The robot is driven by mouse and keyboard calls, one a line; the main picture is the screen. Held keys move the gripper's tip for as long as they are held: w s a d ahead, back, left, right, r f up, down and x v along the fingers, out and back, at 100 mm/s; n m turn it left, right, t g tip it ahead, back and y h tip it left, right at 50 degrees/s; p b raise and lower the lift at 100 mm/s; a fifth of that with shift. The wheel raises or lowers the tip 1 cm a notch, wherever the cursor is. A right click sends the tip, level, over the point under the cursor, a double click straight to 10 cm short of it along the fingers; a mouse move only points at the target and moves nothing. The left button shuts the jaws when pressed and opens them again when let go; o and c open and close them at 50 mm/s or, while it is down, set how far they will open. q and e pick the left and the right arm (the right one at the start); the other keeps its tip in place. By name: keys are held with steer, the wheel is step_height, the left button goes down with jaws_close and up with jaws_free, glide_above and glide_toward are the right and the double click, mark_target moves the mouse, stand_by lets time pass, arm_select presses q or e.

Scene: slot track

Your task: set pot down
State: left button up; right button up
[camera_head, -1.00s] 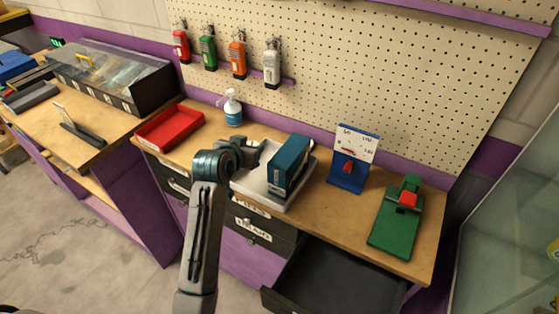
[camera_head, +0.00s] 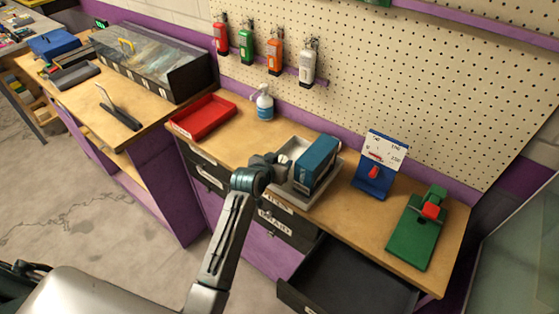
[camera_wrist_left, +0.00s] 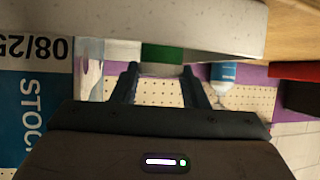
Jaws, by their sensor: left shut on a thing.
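My left gripper (camera_head: 272,164) is at the left side of the white tray (camera_head: 312,194), close to its rim, and shut on the pot. In the left wrist view, which is upside down, a green patch that looks like the pot (camera_wrist_left: 162,54) shows between the fingertips (camera_wrist_left: 163,72). The tray's speckled wall (camera_wrist_left: 160,22) hides part of it. In the head view the gripper mostly covers the pot, and I cannot tell whether it touches the tray floor. My right gripper is not in view.
A blue box (camera_head: 318,162) stands in the tray, right of the gripper. A red bin (camera_head: 203,117) and spray bottle (camera_head: 263,103) stand to the left. A blue dial stand (camera_head: 372,180) and green device (camera_head: 412,238) are to the right. A drawer (camera_head: 345,285) hangs open below.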

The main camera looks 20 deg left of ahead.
arm_select(q)
steer(key=shift+f, duration=0.1)
steer(key=o, duration=1)
steer(key=shift+s+a+r, duration=0.1)
steer(key=shift+s+r, duration=0.2)
steer(key=shift+s, duration=0.15)
steer(key=b+v, duration=0.2)
steer(key=v, duration=0.9)
steer(key=shift+b, duration=0.4)
